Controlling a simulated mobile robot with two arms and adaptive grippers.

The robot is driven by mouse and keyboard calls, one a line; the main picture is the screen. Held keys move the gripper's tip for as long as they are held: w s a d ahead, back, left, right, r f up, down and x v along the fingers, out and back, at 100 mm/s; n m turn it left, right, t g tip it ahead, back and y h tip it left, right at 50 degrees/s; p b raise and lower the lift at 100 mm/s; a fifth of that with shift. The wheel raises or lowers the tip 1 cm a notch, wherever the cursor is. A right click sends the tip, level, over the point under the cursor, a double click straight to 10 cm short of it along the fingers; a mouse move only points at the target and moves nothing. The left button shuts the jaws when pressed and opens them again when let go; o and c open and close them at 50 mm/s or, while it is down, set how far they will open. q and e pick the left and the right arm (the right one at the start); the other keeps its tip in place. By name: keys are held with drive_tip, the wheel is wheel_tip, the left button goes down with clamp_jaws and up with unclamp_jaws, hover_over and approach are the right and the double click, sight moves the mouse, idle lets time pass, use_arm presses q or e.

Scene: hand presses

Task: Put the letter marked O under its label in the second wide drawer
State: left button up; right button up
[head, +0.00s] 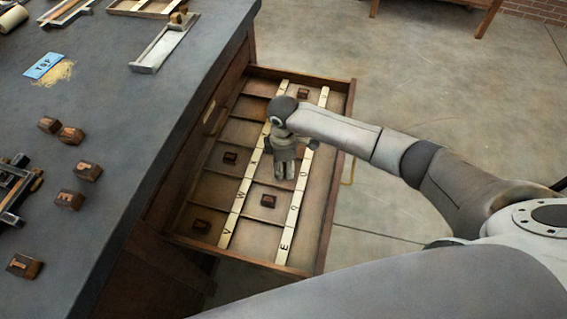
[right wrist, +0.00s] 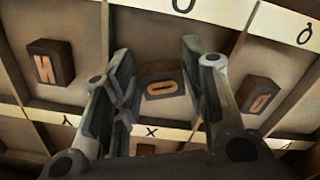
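The open drawer (head: 325,225) juts from the bench and is split into compartments by pale label strips. The letter block marked O (right wrist: 161,88) lies on a compartment floor and shows between the fingers of my right gripper (right wrist: 157,62). The fingers are apart, with a gap on each side of the block. In the head view my right gripper (head: 285,172) points down into the drawer and hides the block. My left gripper is not in view.
The bench top (head: 125,120) at the left holds loose blocks, a blue card and trays.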

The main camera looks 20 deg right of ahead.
wheel_tip(320, 180, up, 12)
drive_tip(key=p, duration=0.1)
drive_tip(key=shift+r, duration=0.2)
idle(0.4)
drive_tip(key=shift+s+f, duration=0.1)
idle(0.4)
